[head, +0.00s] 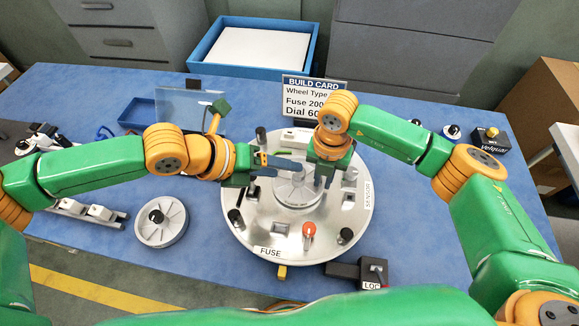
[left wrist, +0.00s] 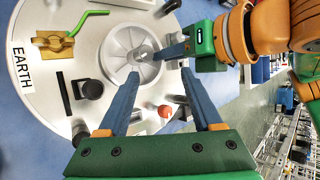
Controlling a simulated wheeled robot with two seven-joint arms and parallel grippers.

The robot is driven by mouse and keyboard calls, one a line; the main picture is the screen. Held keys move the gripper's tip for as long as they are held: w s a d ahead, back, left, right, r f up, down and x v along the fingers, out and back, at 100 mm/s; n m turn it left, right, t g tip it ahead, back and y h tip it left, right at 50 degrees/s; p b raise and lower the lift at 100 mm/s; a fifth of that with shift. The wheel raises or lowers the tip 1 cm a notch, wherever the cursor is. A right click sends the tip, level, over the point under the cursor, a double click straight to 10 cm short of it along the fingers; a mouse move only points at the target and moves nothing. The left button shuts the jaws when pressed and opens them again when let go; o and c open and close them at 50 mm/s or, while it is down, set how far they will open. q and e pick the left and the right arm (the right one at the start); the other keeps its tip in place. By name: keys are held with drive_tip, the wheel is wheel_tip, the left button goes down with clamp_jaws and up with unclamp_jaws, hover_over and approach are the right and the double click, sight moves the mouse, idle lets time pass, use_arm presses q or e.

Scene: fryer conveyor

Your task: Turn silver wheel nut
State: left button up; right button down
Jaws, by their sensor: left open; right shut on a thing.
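The silver wheel (head: 297,196) sits at the middle of the round silver board (head: 262,232); its spokes also show in the left wrist view (left wrist: 118,52). The silver wheel nut (left wrist: 143,57) is at its hub, partly hidden by my grippers. My right gripper (head: 321,172) points down at the hub from the right and is shut on the nut; its finger also shows in the left wrist view (left wrist: 168,51). My left gripper (head: 272,172) is open and empty, reaching in from the left, with its fingertips (left wrist: 160,77) near the wheel's edge.
The board bears a red knob (head: 309,229), black-capped posts and a brass-coloured fitting (left wrist: 55,45). A second spoked wheel (head: 161,221) lies left on the blue table. A glass panel (head: 178,106), a build card (head: 299,97) and a dark block (head: 345,270) stand around the board.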

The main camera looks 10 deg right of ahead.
sight(295, 173)
use_arm(q)
drive_tip(key=w+d+f+n, duration=0.1)
drive_tip(key=f+n, duration=0.1)
drive_tip(key=n, duration=0.6)
drive_tip(key=w+d+f+n, duration=0.1)
drive_tip(key=f+n, duration=0.1)
drive_tip(key=n, duration=0.6)
drive_tip(key=w+d+f+n, duration=0.1)
drive_tip(key=f+n, duration=0.1)
drive_tip(key=n, duration=0.6)
drive_tip(key=shift+w+d+f+t, duration=0.15)
drive_tip(key=shift+d+f+t, duration=0.15)
drive_tip(key=shift+d, duration=0.1)
clamp_jaws()
